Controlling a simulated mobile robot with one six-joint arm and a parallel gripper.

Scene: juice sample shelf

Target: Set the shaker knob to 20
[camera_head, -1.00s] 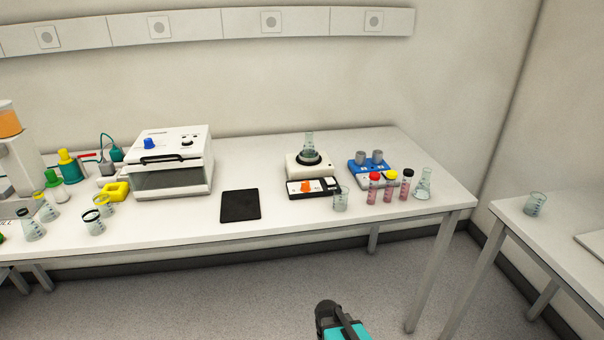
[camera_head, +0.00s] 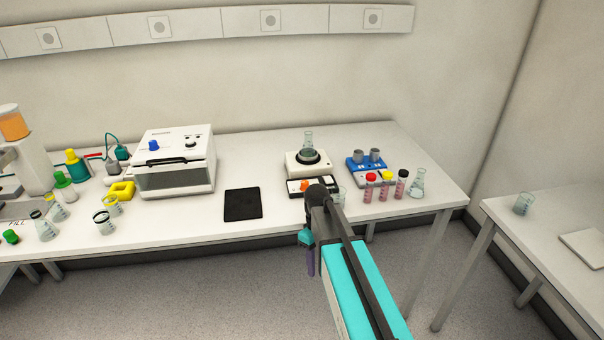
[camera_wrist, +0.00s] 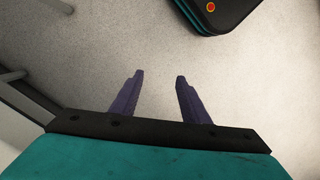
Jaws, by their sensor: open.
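The shaker (camera_head: 292,165) stands on the bench right of centre in the head view, with a flask (camera_head: 308,143) upright in its black ring. Its dark front panel carries an orange knob (camera_head: 304,186); my arm covers the panel's right part. The knob's setting is too small to read. My gripper (camera_head: 310,264) hangs below and in front of the bench edge, apart from the shaker. In the wrist view my gripper (camera_wrist: 159,78) has its two purple fingers spread and empty, with floor between them.
A black mat (camera_head: 243,204) lies left of the shaker. A beaker behind my arm is mostly hidden. Red-, yellow- and black-capped vials (camera_head: 385,190) and a blue rack (camera_head: 366,170) stand to the right. A white oven-like device (camera_head: 174,160) stands left. Floor in front is clear.

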